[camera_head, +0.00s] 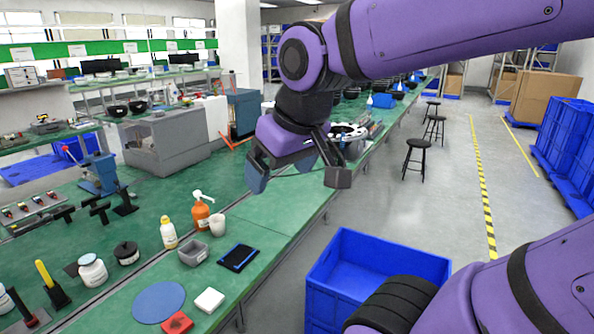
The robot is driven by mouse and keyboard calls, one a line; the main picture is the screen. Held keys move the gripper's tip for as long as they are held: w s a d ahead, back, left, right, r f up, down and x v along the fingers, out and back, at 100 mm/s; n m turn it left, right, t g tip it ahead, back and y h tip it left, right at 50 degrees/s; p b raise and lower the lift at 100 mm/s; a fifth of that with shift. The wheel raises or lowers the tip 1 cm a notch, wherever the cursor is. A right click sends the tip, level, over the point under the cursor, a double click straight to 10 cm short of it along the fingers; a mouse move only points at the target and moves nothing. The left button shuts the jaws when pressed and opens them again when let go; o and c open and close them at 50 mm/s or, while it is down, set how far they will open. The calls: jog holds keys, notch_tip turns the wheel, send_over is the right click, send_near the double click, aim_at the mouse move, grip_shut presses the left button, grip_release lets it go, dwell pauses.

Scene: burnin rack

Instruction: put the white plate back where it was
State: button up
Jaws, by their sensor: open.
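A small white square piece (209,300), the likeliest match for the white plate, lies flat near the front edge of the green bench (277,222). It lies just right of a round blue disc (160,301) and behind a red piece (177,322). My gripper (297,176) is open and hangs in the air over the bench edge, well beyond and above the white piece. Nothing shows between its fingers. Part of the bench behind my gripper is hidden.
A black-blue tablet-like item (239,257), a grey bin (194,254), an orange pump bottle (201,212), a yellow-capped bottle (168,232) and a cup (217,225) stand nearby. A blue crate (335,290) stands beside the bench. The aisle floor (440,190) is mostly clear.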

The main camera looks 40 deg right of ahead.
jog(key=shift+s+d+r, duration=0.1)
jog(key=shift+s+r, duration=0.05)
jog(key=shift+s, duration=0.7)
jog(key=shift+s+r, duration=0.1)
jog(key=shift+s, duration=0.75)
